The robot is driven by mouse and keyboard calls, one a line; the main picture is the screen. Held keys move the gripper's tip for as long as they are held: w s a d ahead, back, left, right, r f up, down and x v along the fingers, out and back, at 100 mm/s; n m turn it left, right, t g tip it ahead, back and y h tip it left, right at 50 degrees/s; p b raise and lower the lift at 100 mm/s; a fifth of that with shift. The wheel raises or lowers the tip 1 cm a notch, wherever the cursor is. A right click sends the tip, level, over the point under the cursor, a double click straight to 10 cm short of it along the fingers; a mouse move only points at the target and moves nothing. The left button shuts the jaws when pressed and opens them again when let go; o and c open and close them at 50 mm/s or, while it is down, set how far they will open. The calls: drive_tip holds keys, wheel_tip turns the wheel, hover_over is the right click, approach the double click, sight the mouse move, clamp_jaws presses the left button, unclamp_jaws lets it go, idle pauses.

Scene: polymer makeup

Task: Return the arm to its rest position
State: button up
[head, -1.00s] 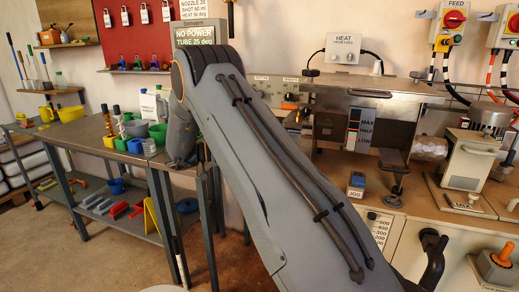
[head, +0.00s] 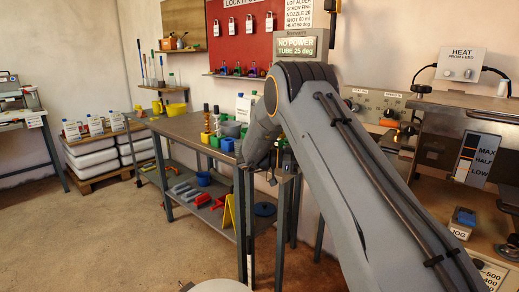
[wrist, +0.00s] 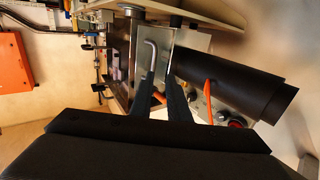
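My grey arm (head: 365,170) crosses the head view from the lower right up to an elbow near the sign, then bends down at the wrist section (head: 258,135) beside the workbench. My gripper is not clearly visible in the head view. In the wrist view my gripper (wrist: 161,80) shows two dark fingers with a gap between them, and no held object can be made out. A bent silver rod (wrist: 151,58) shows near the left fingertip; I cannot tell whether they touch.
The workbench (head: 180,124) with cups and bottles stands left of my arm. A machine with a jog box (head: 462,223) is at the right. White bins (head: 92,155) stand by the back wall. The floor (head: 110,235) at left is clear. A large black cylinder (wrist: 230,85) shows in the wrist view.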

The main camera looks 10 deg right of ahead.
drive_tip(key=w+d+r+n+t, duration=0.3)
drive_tip(key=w+t, duration=0.3)
drive_tip(key=t, duration=0.1)
drive_tip(key=w+a+r+n+t+y+p, duration=0.2)
drive_tip(key=w+a+n+t+y, duration=0.3)
drive_tip(key=a+n+t+y, duration=0.4)
drive_tip(key=s+a+f+n+g+y+p, duration=0.1)
drive_tip(key=s+a+f+n+g+y, duration=0.3)
drive_tip(key=s, duration=0.7)
drive_tip(key=s+a+f+n+g+y, duration=0.1)
drive_tip(key=s+a+f+n+y, duration=0.35)
drive_tip(key=s, duration=0.75)
drive_tip(key=s+f+g, duration=0.1)
drive_tip(key=s+g, duration=0.2)
drive_tip(key=s, duration=0.8)
drive_tip(key=s+f+g, duration=0.2)
drive_tip(key=s+g, duration=0.1)
drive_tip(key=s, duration=0.7)
drive_tip(key=shift+s+f+p, duration=0.25)
drive_tip(key=shift+s+p, duration=0.15)
drive_tip(key=shift+p, duration=0.05)
drive_tip(key=shift+d+n, duration=0.1)
drive_tip(key=shift+n, duration=0.15)
